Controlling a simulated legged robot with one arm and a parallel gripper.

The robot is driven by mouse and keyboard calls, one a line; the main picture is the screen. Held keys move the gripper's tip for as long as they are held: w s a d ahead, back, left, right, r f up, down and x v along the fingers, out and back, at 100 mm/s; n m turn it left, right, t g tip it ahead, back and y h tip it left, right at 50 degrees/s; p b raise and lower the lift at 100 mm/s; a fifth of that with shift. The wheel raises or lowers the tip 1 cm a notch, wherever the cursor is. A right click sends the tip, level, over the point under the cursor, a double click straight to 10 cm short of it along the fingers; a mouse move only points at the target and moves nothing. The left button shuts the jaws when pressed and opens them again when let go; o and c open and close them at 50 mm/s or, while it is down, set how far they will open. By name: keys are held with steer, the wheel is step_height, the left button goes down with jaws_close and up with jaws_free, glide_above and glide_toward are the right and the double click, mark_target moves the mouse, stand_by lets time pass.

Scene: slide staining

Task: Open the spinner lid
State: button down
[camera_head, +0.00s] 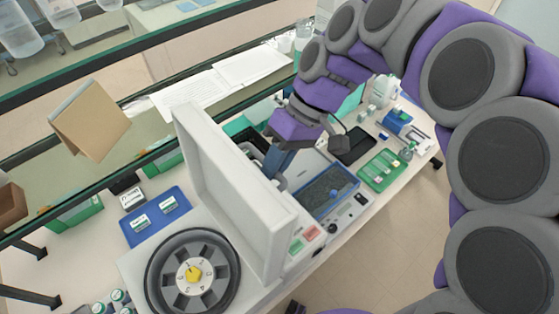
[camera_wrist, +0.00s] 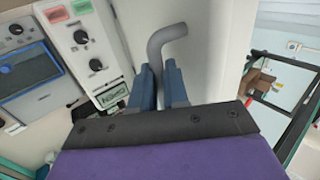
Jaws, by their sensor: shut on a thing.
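The spinner (camera_head: 130,268) is a white box at the lower left of the head view, with a dark round rotor (camera_head: 160,262) and yellow hub exposed. Its white lid (camera_head: 235,185) stands raised, close to upright, along the spinner's right side. My gripper (camera_head: 275,165) is behind the lid, its fingertips partly hidden by it. In the wrist view, my blue gripper fingers (camera_wrist: 161,85) are closed around the lid's grey bent handle (camera_wrist: 166,40). The pale lid surface (camera_wrist: 215,45) is right beside the fingers.
A control box (camera_wrist: 88,40) with dark knobs and red and green buttons is left of the fingers. A blue basin (camera_head: 328,192) and a green slide tray (camera_head: 381,170) stand right of the lid. A blue mat (camera_head: 152,230) with small boxes is behind the spinner. A glass edge (camera_head: 100,185) runs along the back.

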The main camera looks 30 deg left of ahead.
steer(key=shift+w+d+f, duration=0.1)
steer(key=shift+w+f, duration=0.05)
steer(key=shift+f, duration=0.1)
steer(key=c, duration=1.6)
jaws_free()
steer(key=o, duration=0.5)
steer(key=shift+w+a, duration=0.25)
steer(key=shift+w, duration=0.1)
steer(key=p+v, duration=1)
steer(key=v, duration=0.7)
steer(key=shift+w+p, duration=0.25)
steer(key=shift+p, duration=0.15)
